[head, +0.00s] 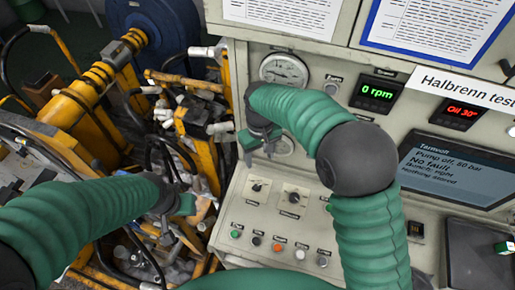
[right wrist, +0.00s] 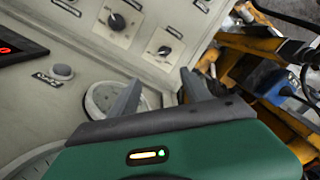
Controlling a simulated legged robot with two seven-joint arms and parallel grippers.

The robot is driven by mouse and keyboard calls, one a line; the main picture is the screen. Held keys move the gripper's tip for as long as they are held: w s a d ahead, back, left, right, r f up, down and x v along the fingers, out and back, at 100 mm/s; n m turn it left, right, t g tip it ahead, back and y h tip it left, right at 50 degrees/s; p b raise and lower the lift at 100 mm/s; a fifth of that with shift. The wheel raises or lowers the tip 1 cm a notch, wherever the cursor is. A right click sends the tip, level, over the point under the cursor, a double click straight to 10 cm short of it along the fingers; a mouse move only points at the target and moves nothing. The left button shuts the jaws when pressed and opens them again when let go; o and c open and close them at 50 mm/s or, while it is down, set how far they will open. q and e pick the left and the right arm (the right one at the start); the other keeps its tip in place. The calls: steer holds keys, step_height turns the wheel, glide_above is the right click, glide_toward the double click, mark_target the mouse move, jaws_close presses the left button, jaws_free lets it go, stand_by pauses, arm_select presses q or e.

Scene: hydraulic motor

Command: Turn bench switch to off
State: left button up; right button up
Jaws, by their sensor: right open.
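Two rotary switches sit on the sloped lower panel, a left one (head: 258,186) and a right one (head: 292,197), each with a dark knob on a pale plate. Their labels are too small to read, so I cannot tell which is the bench switch. The right wrist view shows the left one (right wrist: 164,50) and the right one (right wrist: 116,21), seen turned round. My right gripper (head: 259,153) is open and empty, above the left switch and in front of a gauge. Its fingers (right wrist: 160,92) also show in the wrist view, apart from both knobs. My left gripper (head: 190,206) is low at left; its jaws are unclear.
Several push buttons (head: 277,246) line the panel below the switches. A pressure gauge (head: 284,69), an rpm display (head: 377,95) and a text screen (head: 455,172) are on the upright face. Yellow machinery with hoses (head: 85,110) crowds the left side.

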steer(key=a, duration=0.1)
steer(key=p, duration=0.2)
glide_above(257, 185)
steer(key=s, duration=0.2)
step_height(257, 185, down, 4)
steer(key=w+f+p, duration=0.1)
steer(key=f, duration=0.2)
steer(key=w+f+p, duration=0.1)
steer(key=f, duration=0.3)
steer(key=w+f+p, duration=0.1)
steer(key=f+p, duration=0.1)
steer(key=f, duration=0.1)
steer(key=shift+f, duration=0.3)
steer(key=shift+s+f, duration=0.25)
steer(key=shift+s+a, duration=0.1)
steer(key=shift+s, duration=0.45)
steer(key=shift+w+f, duration=0.2)
steer(key=shift+w, duration=0.15)
steer(key=c, duration=1.1)
arm_select(q)
steer(key=v, duration=0.7)
steer(key=shift+s+r, duration=0.25)
steer(key=shift+s, duration=0.05)
arm_select(e)
jaws_close()
